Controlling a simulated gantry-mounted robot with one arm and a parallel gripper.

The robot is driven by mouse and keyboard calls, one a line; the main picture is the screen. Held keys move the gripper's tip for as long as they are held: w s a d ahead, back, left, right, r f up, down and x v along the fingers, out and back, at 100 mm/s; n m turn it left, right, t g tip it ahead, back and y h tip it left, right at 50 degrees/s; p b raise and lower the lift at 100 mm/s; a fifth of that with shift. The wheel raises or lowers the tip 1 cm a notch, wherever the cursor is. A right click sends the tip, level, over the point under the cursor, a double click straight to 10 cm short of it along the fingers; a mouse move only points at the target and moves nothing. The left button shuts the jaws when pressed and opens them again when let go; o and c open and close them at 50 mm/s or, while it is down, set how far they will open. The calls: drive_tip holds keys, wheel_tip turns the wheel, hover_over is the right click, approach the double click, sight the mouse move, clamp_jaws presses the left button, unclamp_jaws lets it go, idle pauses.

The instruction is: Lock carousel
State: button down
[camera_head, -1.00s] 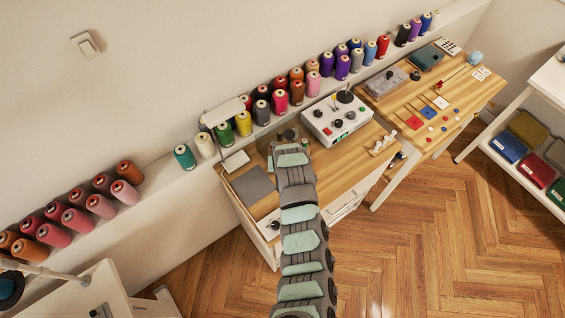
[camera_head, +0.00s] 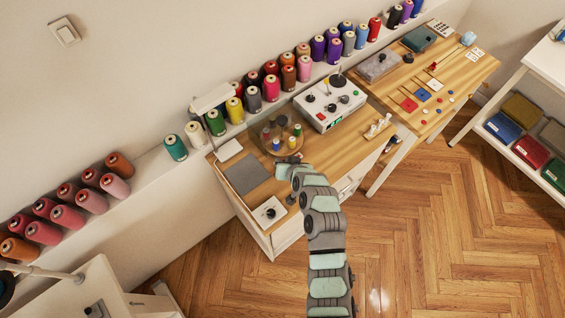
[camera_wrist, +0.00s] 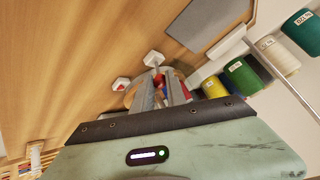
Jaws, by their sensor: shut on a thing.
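The carousel (camera_head: 282,138) is a round, see-through stand holding several small coloured spools on the wooden desk. My gripper (camera_head: 288,160) is low at its front edge in the head view. In the wrist view my gripper (camera_wrist: 162,86) has its two long grey fingers reaching to the carousel (camera_wrist: 133,93), with red and blue bits showing around their tips. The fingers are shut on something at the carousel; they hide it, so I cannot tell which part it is. No lock can be made out clearly.
A white control box (camera_head: 330,101) with knobs stands right of the carousel. A grey mat (camera_head: 248,174) and a white box with a black knob (camera_head: 269,211) lie to the left and front. Thread cones (camera_head: 215,122) line the shelf behind. A white figure (camera_head: 378,126) stands to the right.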

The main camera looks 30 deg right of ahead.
idle(0.3)
drive_tip(key=c, duration=1.3)
unclamp_jaws()
drive_tip(key=shift+c, duration=0.2)
drive_tip(key=shift+s+d+r, duration=0.1)
drive_tip(key=shift+s+r, duration=0.35)
drive_tip(key=v, duration=0.9)
drive_tip(key=shift+s+b, duration=0.2)
drive_tip(key=shift+b, duration=0.1)
drive_tip(key=shift+r, duration=0.1)
